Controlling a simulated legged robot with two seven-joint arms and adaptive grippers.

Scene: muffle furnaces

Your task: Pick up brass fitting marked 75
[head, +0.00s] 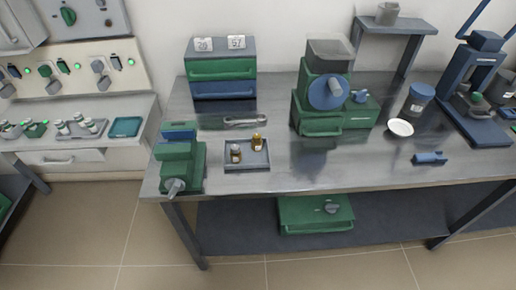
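Two small fittings stand in a shallow grey tray (262,164) on the steel bench. One is a brass-coloured fitting (257,142) at the tray's back right. The other is a duller brownish fitting with a pale top (236,154) at the front left. They stand apart. Any marking on either is too small to read, so I cannot tell which bears 75. Neither of my grippers is in view.
A green vise (178,160) stands left of the tray on the steel bench (300,165). Behind are a wrench (245,121) and drawers (222,68) with two number tags. A green machine with a blue wheel (328,92) stands to the right. Bench in front is clear.

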